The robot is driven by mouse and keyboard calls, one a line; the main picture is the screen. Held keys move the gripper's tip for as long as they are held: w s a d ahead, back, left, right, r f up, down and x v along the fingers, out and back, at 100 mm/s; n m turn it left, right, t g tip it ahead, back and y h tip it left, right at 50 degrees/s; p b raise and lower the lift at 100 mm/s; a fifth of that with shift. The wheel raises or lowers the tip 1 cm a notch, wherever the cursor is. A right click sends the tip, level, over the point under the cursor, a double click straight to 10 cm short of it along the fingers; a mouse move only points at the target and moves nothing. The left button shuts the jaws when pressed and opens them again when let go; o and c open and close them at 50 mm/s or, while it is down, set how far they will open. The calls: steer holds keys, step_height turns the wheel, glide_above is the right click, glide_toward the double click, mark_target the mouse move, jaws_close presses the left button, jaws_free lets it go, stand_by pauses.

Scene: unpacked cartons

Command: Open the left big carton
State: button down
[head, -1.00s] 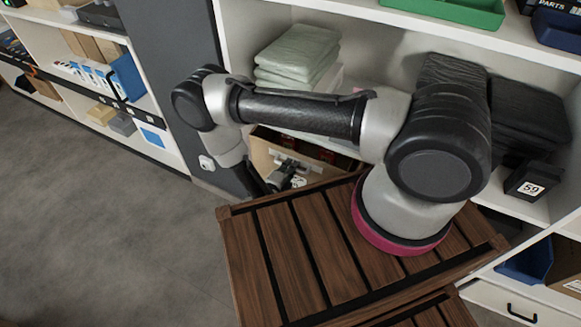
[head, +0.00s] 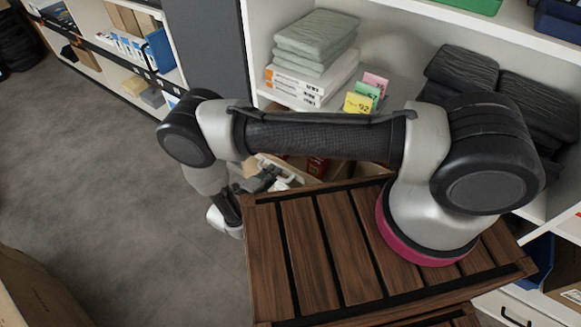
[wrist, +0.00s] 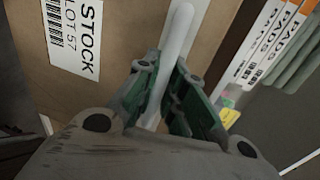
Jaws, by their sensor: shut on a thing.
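In the wrist view a big brown carton face (wrist: 115,30) with a white label reading "STOCK LOT 57" (wrist: 72,38) fills the upper left. A pale bar-shaped handle (wrist: 178,35) stands out in front of it. My gripper (wrist: 167,75) is shut on this handle, with one green-lined finger on each side. In the head view my gripper (head: 262,180) is low, just past the far left corner of the slatted wooden top. My arm and that top hide most of the carton there, so I cannot tell how far its front is open.
A slatted wooden top (head: 315,250) lies under my arm's base. Shelves ahead hold folded green cloths (head: 315,40), white boxes (head: 310,80), small coloured signs (head: 360,100) and black packs (head: 545,105). A brown carton (head: 40,290) shows at the lower left. Grey floor (head: 110,170) is free at left.

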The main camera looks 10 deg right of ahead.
steer(key=f+v, duration=0.1)
steer(key=v, duration=0.6)
steer(key=shift+s+a+f, duration=0.25)
steer(key=shift+s+a, duration=0.15)
steer(key=shift+s, duration=0.05)
steer(key=c, duration=1.5)
jaws_free()
steer(key=v, duration=1.2)
